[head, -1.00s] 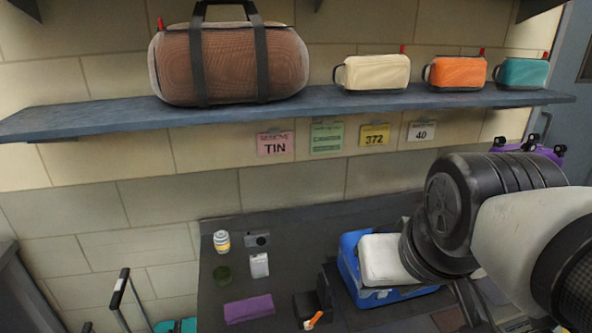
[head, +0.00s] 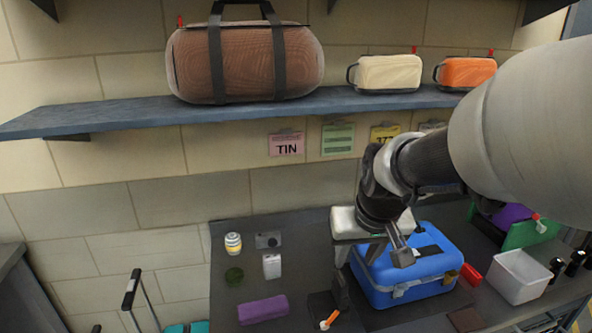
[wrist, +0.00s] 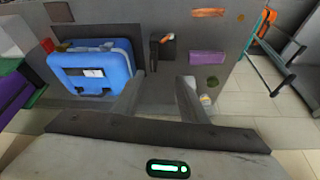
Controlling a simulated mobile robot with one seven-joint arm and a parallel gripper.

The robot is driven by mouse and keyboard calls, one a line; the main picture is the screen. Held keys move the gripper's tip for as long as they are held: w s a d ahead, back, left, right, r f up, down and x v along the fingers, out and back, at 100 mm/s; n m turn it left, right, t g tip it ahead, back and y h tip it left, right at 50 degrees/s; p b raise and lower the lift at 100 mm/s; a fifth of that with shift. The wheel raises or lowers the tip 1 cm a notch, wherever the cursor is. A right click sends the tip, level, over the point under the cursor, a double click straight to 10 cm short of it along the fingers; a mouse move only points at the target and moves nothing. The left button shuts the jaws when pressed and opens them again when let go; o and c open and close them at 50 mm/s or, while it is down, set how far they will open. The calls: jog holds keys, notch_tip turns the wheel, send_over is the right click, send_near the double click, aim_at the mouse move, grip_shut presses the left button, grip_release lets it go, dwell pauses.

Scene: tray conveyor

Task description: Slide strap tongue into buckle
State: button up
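A blue case (head: 425,262) lies on the dark table with a black patch on top. A pale grey strap or band (head: 402,291) runs along its front side, with a small tan fitting near its right end; I cannot tell tongue from buckle. The case also shows at the left of the wrist view (wrist: 90,62). My gripper (head: 374,252) is above the case's left side, fingers pointing down. In the wrist view my gripper (wrist: 160,98) has its fingers apart with nothing held between them. I cannot tell whether a finger touches the case.
A black holder with an orange-tipped item (head: 328,322) stands left of the case. A purple block (head: 263,309), a jar (head: 233,243) and small items lie farther left. A red piece (head: 471,275) and white bin (head: 519,276) are right. A shelf (head: 130,118) with bags hangs above.

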jog(key=n+b, duration=0.2)
send_near(341, 278)
jog(key=shift+y, duration=0.3)
jog(key=b+x, duration=0.1)
jog(key=x, duration=0.4)
jog(key=b+x, duration=0.1)
jog(key=x, duration=0.4)
jog(key=shift+d+f, duration=0.1)
jog(key=shift+d, duration=0.1)
jog(key=shift+s, duration=0.1)
grip_shut()
jog(key=shift+r+p, duration=1.75)
jog(key=shift+r, duration=0.8)
jog(key=shift+r, duration=0.1)
jog(key=shift+r+p, duration=1.5)
jog(key=shift+r, duration=0.45)
